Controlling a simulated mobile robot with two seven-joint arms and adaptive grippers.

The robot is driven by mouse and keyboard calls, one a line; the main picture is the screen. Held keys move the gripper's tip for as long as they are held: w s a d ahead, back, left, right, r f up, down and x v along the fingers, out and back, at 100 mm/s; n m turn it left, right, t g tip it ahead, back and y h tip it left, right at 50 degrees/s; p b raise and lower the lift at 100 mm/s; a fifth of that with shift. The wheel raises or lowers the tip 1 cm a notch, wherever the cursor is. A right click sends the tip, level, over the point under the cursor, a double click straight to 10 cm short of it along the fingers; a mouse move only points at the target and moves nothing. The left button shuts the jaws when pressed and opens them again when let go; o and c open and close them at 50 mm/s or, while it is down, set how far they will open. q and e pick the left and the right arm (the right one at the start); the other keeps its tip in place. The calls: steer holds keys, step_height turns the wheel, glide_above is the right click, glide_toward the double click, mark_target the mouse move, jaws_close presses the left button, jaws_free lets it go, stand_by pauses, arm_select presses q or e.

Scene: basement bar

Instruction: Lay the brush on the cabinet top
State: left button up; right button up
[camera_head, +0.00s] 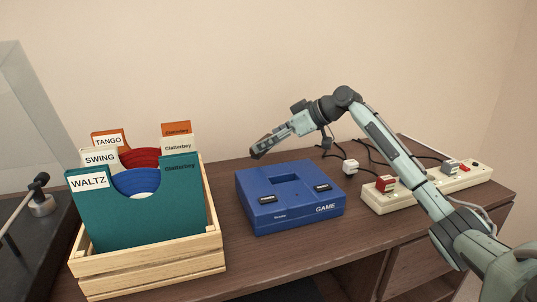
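The cabinet top (262,252) is dark brown wood and runs across the lower picture. My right gripper (260,152) comes in from the right and hangs above the back of the cabinet top, behind and above the blue game console. Its fingers point left and slightly down. They are seen from the side and look close together, and I cannot tell whether anything is between them. I cannot make out a brush anywhere in this view. My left gripper is not in view.
A wooden crate (160,262) holds records with WALTZ, SWING and TANGO dividers. A blue game console (287,204) sits mid-cabinet. A power strip (425,192) with plugs and cables lies right. A turntable (28,240) with a clear lid stands far left. Bare wood shows before the console.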

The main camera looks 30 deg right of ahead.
steer(key=shift+w+d+f, duration=0.4)
steer(key=shift+d+f, duration=0.1)
steer(key=shift+d, duration=0.25)
step_height(320, 180, down, 4)
steer(key=shift+r, duration=0.1)
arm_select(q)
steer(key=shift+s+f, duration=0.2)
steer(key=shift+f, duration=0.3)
arm_select(e)
steer(key=shift+f, duration=0.2)
steer(key=o, duration=0.8)
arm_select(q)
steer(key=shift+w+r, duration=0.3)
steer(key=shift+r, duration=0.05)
